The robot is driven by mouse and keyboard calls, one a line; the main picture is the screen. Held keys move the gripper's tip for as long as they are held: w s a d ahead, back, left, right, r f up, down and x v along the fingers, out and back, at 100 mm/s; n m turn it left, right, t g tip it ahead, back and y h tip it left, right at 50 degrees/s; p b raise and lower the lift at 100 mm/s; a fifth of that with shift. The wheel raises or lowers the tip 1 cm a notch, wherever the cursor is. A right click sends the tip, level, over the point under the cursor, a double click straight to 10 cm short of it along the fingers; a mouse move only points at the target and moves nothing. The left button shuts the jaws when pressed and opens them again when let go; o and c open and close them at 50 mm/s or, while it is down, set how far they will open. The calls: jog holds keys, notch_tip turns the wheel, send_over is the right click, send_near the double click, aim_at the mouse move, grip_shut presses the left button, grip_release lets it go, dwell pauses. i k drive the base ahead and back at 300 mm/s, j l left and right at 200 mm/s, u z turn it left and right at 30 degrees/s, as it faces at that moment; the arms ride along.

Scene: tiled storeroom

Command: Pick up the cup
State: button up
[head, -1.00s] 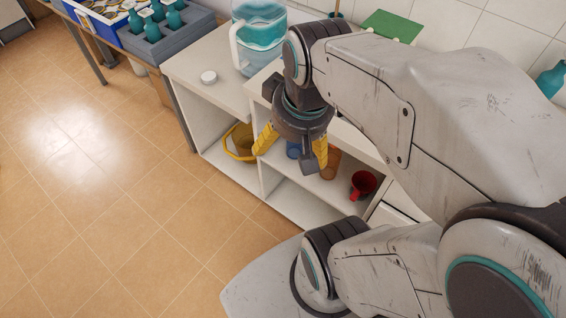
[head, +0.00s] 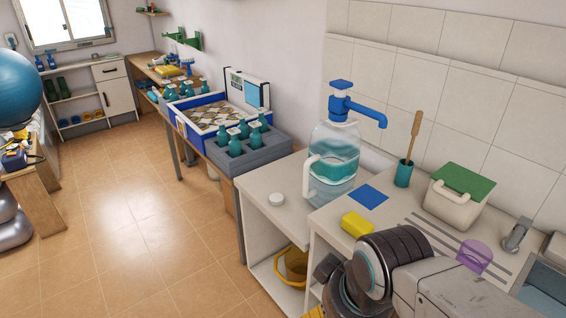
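A translucent purple cup (head: 475,255) stands on the counter at the lower right, by the grooved drainboard and behind my arm. My arm bends over the front of the counter at the bottom of the picture. Only a sliver of a yellow finger of my gripper (head: 315,312) shows at the bottom edge, low at the counter front and well left of the purple cup. The rest of the gripper is cut off or hidden by my arm. The shelf under the counter, beneath my arm, is mostly out of view, and no red cup shows now.
On the counter are a yellow sponge (head: 357,225), a teal brush holder (head: 404,174), a green-lidded container (head: 458,194) and a tap (head: 517,233). A pump jug (head: 333,160) stands to the left. Tiled floor (head: 140,230) at left is clear.

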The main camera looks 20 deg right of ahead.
aim_at(475, 256)
jog(key=z, duration=1.75)
